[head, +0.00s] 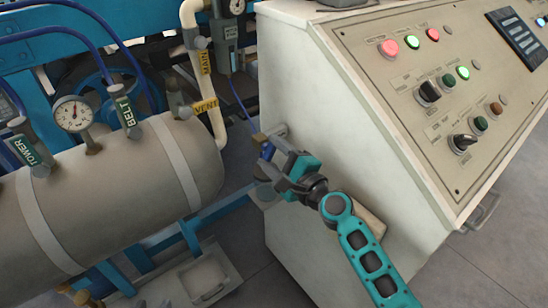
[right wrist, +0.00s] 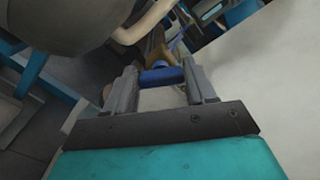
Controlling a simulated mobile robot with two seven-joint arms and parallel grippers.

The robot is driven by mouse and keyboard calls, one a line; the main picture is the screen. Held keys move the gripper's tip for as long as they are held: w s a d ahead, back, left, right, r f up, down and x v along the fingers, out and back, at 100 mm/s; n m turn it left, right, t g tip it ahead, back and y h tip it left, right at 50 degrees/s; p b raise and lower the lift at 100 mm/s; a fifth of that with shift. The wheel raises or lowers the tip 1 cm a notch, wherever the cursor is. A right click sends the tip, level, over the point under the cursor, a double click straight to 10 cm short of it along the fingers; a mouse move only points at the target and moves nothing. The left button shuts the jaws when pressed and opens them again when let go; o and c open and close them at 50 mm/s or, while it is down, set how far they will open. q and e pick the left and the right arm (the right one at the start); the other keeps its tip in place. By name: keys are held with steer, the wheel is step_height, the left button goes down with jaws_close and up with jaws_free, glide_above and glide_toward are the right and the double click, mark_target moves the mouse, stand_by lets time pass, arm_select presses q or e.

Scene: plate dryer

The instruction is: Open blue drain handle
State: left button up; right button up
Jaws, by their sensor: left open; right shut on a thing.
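The blue drain handle (right wrist: 162,76) lies crosswise between the fingertips of my right gripper (right wrist: 160,82) in the right wrist view. In the head view a small blue part of the handle (head: 267,151) shows at the tips of my right gripper (head: 272,162), beside the white cabinet's left face. The right gripper is shut on the handle. A brass-coloured fitting (right wrist: 156,51) shows just beyond the handle. The fingers hide much of the handle in the head view, and I cannot tell how far it is turned. My left gripper is not in view.
The white control cabinet (head: 340,130) stands close to the right of my gripper. A grey tank (head: 110,195) with a gauge (head: 73,114) and labelled valves is at left. A cream pipe (head: 209,80) runs behind. The floor in the gap below is partly clear.

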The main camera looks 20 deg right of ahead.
steer(key=n, duration=0.3)
steer(key=shift+f+b, duration=0.15)
steer(key=shift+b, duration=0.15)
steer(key=shift+n, duration=1.3)
steer(key=o, duration=1)
steer(key=shift+o, duration=0.2)
steer(key=v, duration=1.3)
steer(key=shift+b, duration=0.4)
